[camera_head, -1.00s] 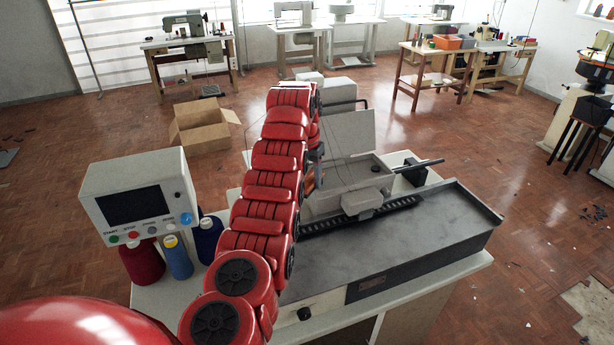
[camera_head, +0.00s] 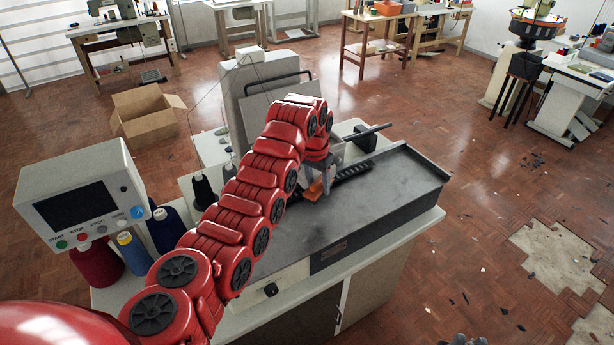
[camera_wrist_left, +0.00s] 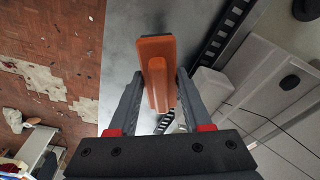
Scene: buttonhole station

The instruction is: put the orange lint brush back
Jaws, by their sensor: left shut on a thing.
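My left gripper (camera_head: 318,186) is above the dark grey metal bed of the machine, near the black toothed rail (camera_head: 355,174). It is shut on the orange lint brush (camera_head: 314,191). In the left wrist view the brush (camera_wrist_left: 156,65) sits between the two grey fingers (camera_wrist_left: 155,105), its handle running between them. Whether the brush touches the bed cannot be told. My red left arm hides part of the machine. A small grey piece at the bottom edge of the head view seems to be the tip of my right gripper (camera_head: 466,340); its fingers cannot be made out.
The grey bed (camera_head: 385,200) has bare room to the right. A control box with a screen (camera_head: 85,200) and thread cones (camera_head: 133,252) stand at the left. The machine head (camera_head: 262,90) rises behind. An open cardboard box (camera_head: 148,115) is on the floor.

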